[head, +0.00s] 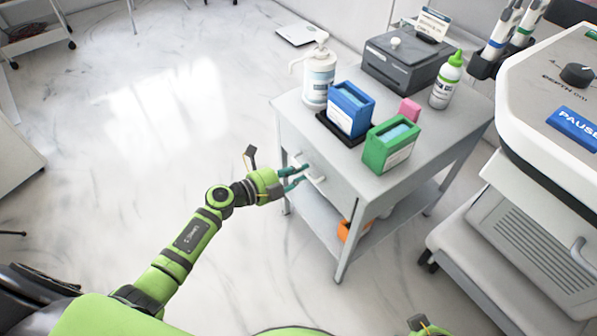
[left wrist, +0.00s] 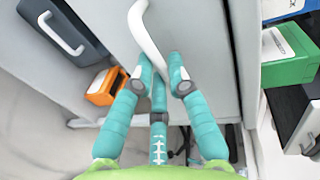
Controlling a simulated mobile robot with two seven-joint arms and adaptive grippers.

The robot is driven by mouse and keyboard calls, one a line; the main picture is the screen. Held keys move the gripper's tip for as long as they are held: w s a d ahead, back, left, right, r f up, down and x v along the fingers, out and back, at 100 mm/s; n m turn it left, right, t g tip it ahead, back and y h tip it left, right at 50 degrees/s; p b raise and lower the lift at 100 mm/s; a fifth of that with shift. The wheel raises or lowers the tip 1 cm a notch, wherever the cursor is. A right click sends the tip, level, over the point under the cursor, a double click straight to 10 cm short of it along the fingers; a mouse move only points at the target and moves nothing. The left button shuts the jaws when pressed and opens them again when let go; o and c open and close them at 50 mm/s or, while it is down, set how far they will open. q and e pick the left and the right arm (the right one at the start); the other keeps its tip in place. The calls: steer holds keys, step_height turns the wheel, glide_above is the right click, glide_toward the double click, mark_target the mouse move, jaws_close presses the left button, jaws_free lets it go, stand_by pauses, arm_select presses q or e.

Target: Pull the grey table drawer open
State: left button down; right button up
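The grey table (head: 428,163) stands right of centre in the head view. Its drawer front (head: 336,187) looks flush with the table body, so the drawer appears shut. A pale bar handle (head: 317,179) is on the front; it also shows as a curved white handle (left wrist: 148,36) in the left wrist view. My left gripper (head: 303,175) is at the handle with its teal fingers apart. In the left wrist view, the fingertips (left wrist: 162,66) straddle the handle's lower end, with gaps visible; contact is unclear. My right gripper's fingers are out of view.
A pump bottle (head: 319,76), blue box (head: 350,108), green box (head: 391,146) and green-capped bottle (head: 446,82) stand on the tabletop. An orange box (head: 345,230) is on the lower shelf. A white machine (head: 540,110) stands close at right. The floor left of the table is clear.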

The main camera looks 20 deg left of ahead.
arm_select(q)
steer(key=shift+s+a, duration=0.35)
steer(key=shift+s, duration=0.1)
steer(key=f+p+v, duration=0.1)
steer(key=f+v, duration=0.1)
steer(key=v, duration=1.1)
steer(key=s+f+p+v, duration=0.1)
steer(key=f+v, duration=0.2)
steer(key=v, duration=1)
steer(key=shift+a+f, duration=0.25)
steer(key=shift+a, duration=0.2)
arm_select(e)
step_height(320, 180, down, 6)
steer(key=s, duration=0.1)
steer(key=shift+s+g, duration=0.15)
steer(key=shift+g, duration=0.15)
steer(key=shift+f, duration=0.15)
arm_select(q)
steer(key=c, duration=1.2)
jaws_free()
